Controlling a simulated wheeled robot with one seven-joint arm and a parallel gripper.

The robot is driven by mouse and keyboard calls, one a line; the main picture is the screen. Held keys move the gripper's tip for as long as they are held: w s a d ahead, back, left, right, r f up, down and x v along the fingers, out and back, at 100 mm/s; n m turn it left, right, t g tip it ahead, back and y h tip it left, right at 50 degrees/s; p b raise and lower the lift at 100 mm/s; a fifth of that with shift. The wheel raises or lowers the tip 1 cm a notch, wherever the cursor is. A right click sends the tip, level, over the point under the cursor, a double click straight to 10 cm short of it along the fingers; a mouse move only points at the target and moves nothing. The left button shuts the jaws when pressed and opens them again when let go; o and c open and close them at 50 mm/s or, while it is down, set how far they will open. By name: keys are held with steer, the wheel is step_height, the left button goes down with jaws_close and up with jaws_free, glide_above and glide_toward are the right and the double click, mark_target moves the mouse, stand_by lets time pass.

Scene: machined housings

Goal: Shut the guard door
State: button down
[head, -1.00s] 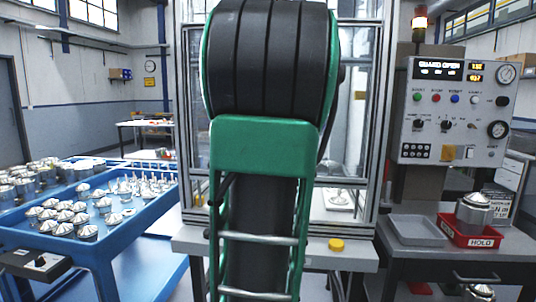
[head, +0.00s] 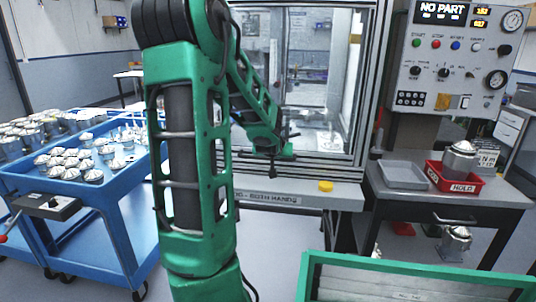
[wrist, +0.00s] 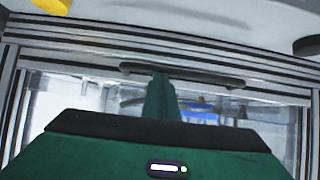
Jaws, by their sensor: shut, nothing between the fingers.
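The guard door (head: 335,90) is a clear panel in a metal frame on the machine enclosure. Its lower rail sits low, just above the pale bench front, and it looks closed. My gripper (head: 287,151) is shut and empty at the lower part of the door. In the wrist view, a dark bar handle (wrist: 215,78) runs along a metal rail. My gripper's narrow green end (wrist: 160,98) is right at this handle; I cannot tell whether they touch. The control panel's display (head: 441,11) reads "NO PART".
A yellow button (head: 325,186) is on the bench front. A grey tray (head: 401,172) and a red HOLD bin (head: 436,177) with a metal housing stand on the right-hand table. A blue cart (head: 45,185) with several metal parts is at left. A green-framed thing is at bottom right.

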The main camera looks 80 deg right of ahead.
steer(key=shift+f, duration=0.15)
steer(key=r+v, duration=0.1)
steer(key=v, duration=0.5)
steer(key=d+r+v, duration=0.1)
steer(key=v, duration=0.6)
steer(key=shift+d+r, duration=0.3)
steer(key=shift+d, duration=0.05)
steer(key=shift+w, duration=0.25)
